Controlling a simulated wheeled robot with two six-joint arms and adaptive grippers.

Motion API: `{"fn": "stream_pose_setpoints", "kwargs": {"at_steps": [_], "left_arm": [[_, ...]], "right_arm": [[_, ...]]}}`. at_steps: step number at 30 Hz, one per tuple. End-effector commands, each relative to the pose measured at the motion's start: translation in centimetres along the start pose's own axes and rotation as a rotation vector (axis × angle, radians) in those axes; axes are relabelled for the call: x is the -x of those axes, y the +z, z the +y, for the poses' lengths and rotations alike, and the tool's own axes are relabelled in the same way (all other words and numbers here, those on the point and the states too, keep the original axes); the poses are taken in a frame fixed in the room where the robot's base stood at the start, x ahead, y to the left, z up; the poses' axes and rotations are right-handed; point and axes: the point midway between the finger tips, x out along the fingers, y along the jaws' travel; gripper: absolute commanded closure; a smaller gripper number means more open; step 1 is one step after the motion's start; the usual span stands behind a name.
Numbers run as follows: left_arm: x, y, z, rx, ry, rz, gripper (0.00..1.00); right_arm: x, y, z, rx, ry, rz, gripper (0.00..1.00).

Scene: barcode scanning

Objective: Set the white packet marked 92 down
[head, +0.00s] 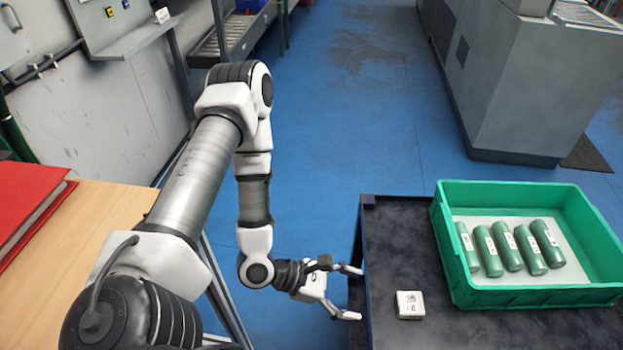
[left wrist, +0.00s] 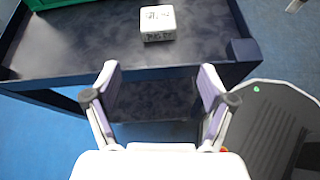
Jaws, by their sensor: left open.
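The white packet (head: 410,305) stands on the dark table (head: 390,240), near its left edge and left of the green crate. Dark marks show on it, too small to read for certain. It also shows in the left wrist view (left wrist: 157,23), on the table top beyond my fingertips. My left gripper (head: 353,293) is open and empty at the table's left edge, apart from the packet and to its left. In the left wrist view both fingers (left wrist: 158,82) are spread with nothing between them. My right gripper is not in either view.
A green crate (head: 462,289) with several green cylinders (head: 513,247) stands on the table's right. A wooden desk (head: 85,235) with a red binder (head: 28,200) is at the left. A grey machine (head: 520,80) stands behind. Blue floor (head: 350,110) lies open between.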

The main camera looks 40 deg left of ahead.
Motion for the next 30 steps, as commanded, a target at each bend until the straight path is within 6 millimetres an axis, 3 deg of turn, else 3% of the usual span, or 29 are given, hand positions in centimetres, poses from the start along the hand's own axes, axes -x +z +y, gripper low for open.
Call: {"fn": "stream_pose_setpoints", "kwargs": {"at_steps": [4, 7, 12, 15, 20, 30], "left_arm": [[-0.9, -4.2, -1.6, -0.436, -0.099, 0.234, 0.17], [-0.6, -7.9, -3.1, -0.844, -0.279, 0.412, 0.17], [2.0, -12.7, -5.6, -1.455, -0.748, 0.564, 0.17], [3.8, -14.2, -6.7, -1.686, -1.01, 0.555, 0.17], [5.2, -15.1, -7.3, -1.831, -1.211, 0.513, 0.17], [5.2, -15.1, -7.3, -1.84, -1.219, 0.509, 0.17]], "right_arm": [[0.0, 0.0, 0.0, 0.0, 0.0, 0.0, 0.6], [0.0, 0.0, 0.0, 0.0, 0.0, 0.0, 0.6], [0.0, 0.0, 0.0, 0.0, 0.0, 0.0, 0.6], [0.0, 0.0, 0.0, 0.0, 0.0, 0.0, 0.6], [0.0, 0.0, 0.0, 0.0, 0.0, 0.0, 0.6], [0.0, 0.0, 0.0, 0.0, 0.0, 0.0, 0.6]]}}
